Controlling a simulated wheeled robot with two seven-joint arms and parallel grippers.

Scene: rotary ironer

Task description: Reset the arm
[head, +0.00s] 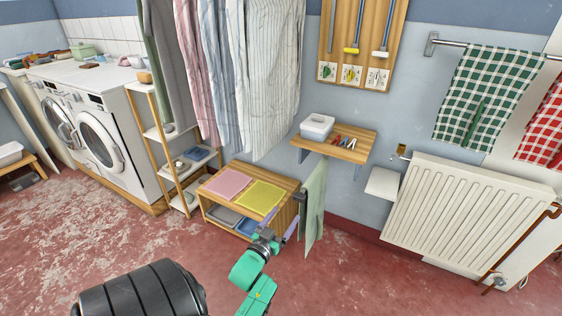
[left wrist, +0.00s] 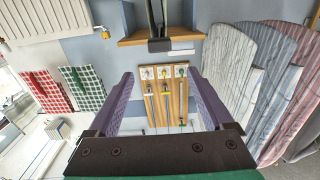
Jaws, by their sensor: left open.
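My left gripper (head: 283,222) has purple fingers on a green arm. It is in front of the low wooden bench (head: 222,213), near its right end. In the left wrist view the two fingers (left wrist: 160,76) stand wide apart with nothing between them. A pale green cloth (head: 315,205) hangs at the bench's right end, close to the fingertips; I cannot tell whether they touch it. My right gripper is in neither view.
A pink cloth (head: 227,183) and a yellow cloth (head: 259,196) lie on the bench. A wall shelf (head: 350,150) holds a white box (head: 317,126). A radiator (head: 460,212) is right, washing machines (head: 97,142) left. Striped shirts (head: 275,70) hang above. Red floor in front is clear.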

